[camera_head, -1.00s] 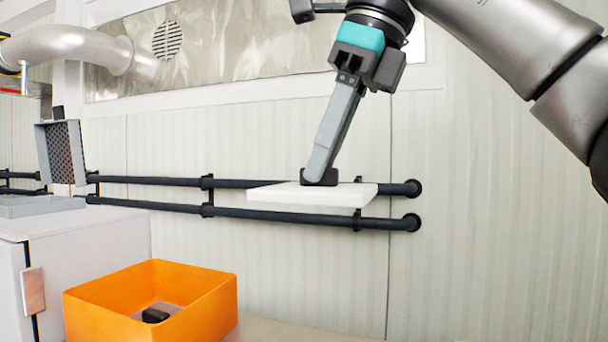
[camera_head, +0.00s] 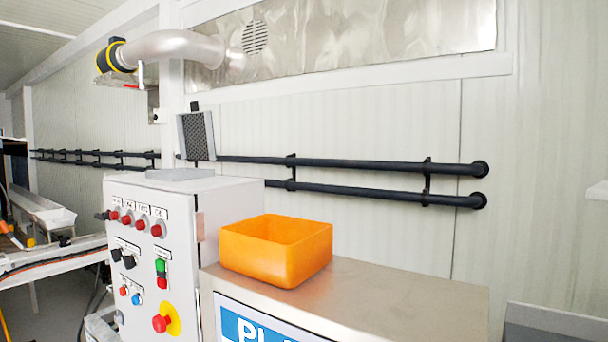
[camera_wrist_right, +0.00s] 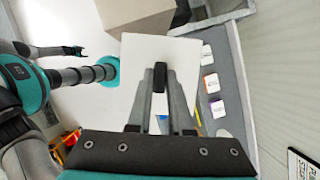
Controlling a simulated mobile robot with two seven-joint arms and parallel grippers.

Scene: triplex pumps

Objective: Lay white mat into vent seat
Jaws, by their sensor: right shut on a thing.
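The white mat (camera_wrist_right: 138,60) is a flat, thin pad, seen in the right wrist view. My right gripper (camera_wrist_right: 160,77) is shut on it, and the fingers cover part of its middle. Neither mat nor right gripper shows in the head view. On top of the grey control cabinet, a shallow grey frame (camera_head: 180,174), which looks like the vent seat, lies flat. A dark grille in a grey cover (camera_head: 196,136) stands upright behind it. Whether anything lies inside the frame is hard to see. A small dark gripper (camera_wrist_right: 72,50), probably my left, shows in the wrist view; its jaws are too small to judge.
An orange bin (camera_head: 276,250) stands on a metal worktop (camera_head: 400,295) right of the control cabinet (camera_head: 232,207). Black pipes (camera_head: 360,165) run along the wall behind. The worktop right of the bin is clear. Several small labelled boxes (camera_wrist_right: 212,84) lie right of the mat.

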